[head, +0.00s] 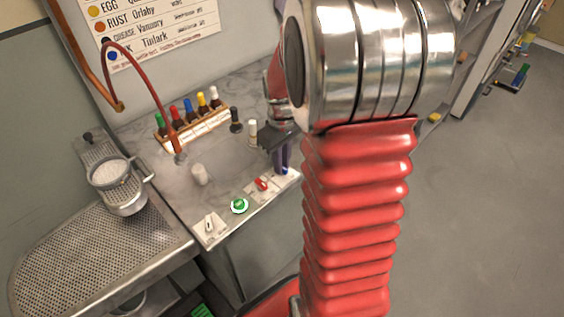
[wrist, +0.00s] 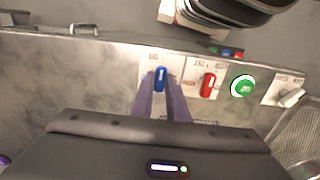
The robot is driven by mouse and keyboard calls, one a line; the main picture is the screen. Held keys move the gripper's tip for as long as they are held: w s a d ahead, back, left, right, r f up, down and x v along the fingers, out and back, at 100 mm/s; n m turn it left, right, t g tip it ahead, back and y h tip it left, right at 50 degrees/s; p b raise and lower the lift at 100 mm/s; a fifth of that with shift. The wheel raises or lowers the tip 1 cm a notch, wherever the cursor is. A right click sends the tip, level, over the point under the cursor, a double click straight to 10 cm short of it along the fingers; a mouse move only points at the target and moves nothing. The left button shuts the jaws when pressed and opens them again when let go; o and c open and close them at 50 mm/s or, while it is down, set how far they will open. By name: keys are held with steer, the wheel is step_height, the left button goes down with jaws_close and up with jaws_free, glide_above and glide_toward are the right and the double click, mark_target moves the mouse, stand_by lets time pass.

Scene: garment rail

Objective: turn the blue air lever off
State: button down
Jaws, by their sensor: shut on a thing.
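The blue air lever (wrist: 159,80) stands on a white plate at the counter's edge in the wrist view. It points up and down the picture, with a pale stripe on it. My gripper (wrist: 161,84) has its two purple fingers on either side of the lever and is shut on it. In the head view my gripper (head: 281,158) is at the right end of the switch row, and it and my arm hide most of the lever there.
A red lever (wrist: 208,84) sits close to the right of the blue one in the wrist view, then a green button (wrist: 243,88) and a white switch (wrist: 291,97). A rack of coloured bottles (head: 192,125) and a white cylinder (head: 200,174) stand on the marble counter (head: 240,92).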

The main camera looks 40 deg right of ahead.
steer(key=shift+w, duration=0.1)
stand_by(0.3)
steer(key=c, duration=1.7)
jaws_free()
steer(key=shift+r, duration=0.15)
step_height(320, 180, up, 14)
steer(key=shift+f, duration=0.25)
